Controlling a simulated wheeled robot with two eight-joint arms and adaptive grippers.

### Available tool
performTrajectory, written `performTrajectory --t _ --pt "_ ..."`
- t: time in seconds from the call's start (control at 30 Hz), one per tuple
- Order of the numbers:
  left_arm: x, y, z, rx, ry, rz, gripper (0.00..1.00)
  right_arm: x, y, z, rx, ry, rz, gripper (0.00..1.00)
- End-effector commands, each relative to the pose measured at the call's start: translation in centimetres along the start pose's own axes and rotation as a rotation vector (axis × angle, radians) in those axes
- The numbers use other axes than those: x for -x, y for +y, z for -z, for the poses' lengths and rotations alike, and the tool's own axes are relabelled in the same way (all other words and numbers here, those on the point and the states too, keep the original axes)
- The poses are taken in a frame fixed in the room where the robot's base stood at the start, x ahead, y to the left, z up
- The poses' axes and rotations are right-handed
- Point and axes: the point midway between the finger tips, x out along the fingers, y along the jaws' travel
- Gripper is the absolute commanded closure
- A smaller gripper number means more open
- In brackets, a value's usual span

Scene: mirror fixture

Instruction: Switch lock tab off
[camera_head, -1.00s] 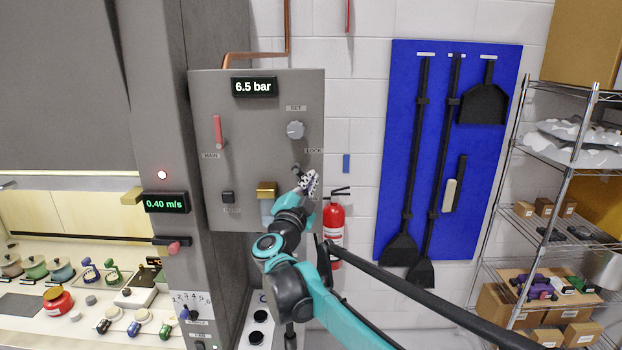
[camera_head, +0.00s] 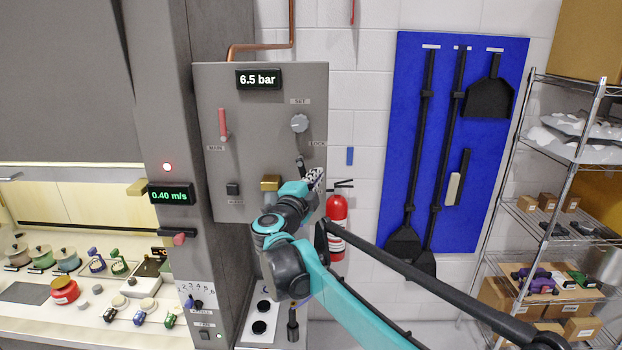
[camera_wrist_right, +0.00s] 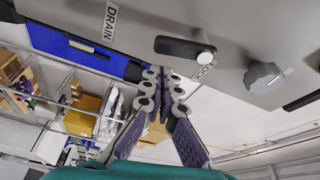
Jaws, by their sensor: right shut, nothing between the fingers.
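The lock tab (camera_head: 300,166) is a small dark lever on the right side of the grey panel (camera_head: 262,130), below the LOCK label (camera_head: 317,143). In the right wrist view the tab (camera_wrist_right: 182,48) is a black bar with a silver pin at one end. My right gripper (camera_head: 316,176) is just to the lower right of the tab in the head view, by the panel's right edge. In the wrist view its fingertips (camera_wrist_right: 162,86) are together, empty and seemingly apart from the tab. My left gripper is not in view.
The panel also carries a grey SET knob (camera_head: 299,123), a red MAIN lever (camera_head: 223,125), a brass block (camera_head: 270,183) and a 6.5 bar display (camera_head: 259,79). A fire extinguisher (camera_head: 337,228) is close right of my gripper. A wire shelf (camera_head: 560,200) stands far right.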

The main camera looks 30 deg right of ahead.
Motion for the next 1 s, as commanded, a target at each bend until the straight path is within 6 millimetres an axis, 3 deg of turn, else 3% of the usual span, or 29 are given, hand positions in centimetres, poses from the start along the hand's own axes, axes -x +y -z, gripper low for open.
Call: performTrajectory --t 0.07,0.3,0.5,0.7,1.0 --pt "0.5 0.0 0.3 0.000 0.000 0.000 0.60 -1.0 -0.4 1.1 -0.001 0.001 0.000 1.00" --pt "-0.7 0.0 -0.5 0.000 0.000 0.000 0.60 5.0 0.0 0.6 -0.002 -0.007 0.002 1.00" --pt "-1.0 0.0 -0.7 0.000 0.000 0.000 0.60 8.1 0.0 0.7 -0.001 -0.005 0.001 1.00" --pt "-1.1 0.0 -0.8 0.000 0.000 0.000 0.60 9.2 -0.1 0.8 -0.001 -0.003 0.001 1.00" --pt "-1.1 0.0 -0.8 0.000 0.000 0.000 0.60 9.2 -0.1 0.8 -0.001 -0.003 0.001 1.00"
